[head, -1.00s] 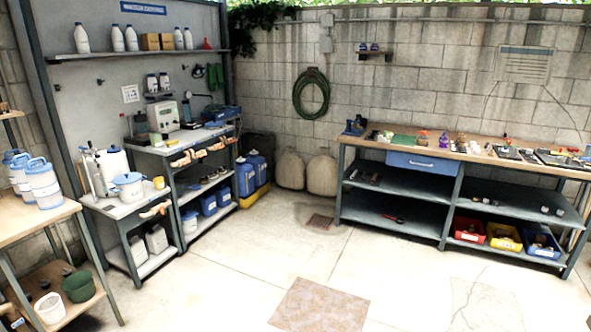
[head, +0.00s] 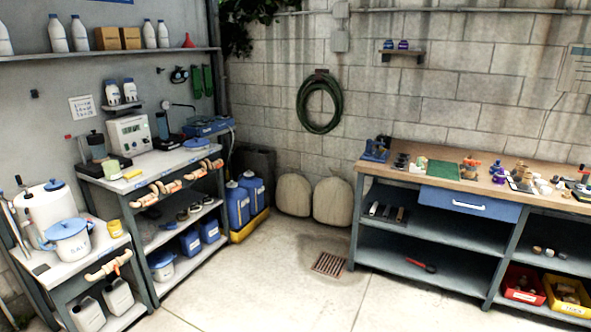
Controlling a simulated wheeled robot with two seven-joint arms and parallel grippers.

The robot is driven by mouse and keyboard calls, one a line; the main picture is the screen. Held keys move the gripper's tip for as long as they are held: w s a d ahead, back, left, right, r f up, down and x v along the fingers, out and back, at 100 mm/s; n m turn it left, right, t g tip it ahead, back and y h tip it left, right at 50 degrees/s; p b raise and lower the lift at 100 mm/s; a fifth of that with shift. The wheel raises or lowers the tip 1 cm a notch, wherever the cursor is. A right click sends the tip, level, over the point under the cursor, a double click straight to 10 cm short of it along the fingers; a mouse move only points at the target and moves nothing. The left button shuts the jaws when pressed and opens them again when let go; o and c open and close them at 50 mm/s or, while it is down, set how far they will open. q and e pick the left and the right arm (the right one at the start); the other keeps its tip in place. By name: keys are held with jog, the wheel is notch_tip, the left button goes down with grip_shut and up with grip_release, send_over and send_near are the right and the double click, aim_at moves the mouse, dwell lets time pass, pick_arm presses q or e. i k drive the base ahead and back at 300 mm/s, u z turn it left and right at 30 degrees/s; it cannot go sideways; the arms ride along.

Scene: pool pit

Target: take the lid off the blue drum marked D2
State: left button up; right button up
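Two blue drums stand side by side in the corner at the middle left of the head view. The nearer one (head: 238,207) is partly in front of the farther one (head: 255,188). Both are upright with blue tops, and pale marks on them are too small to read, so I cannot tell which is D2. They stand on a yellow tray (head: 249,229). Neither of my grippers is in view.
A shelved bench (head: 165,168) stands left of the drums. Two pale sacks (head: 332,201) lean against the block wall to their right. A workbench (head: 440,235) with a blue drawer stands at the right. The floor (head: 275,290) between is clear, with a drain grate (head: 330,263).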

aim_at(238, 199)
jog(key=i, duration=3.4)
jog(key=u, duration=0.7)
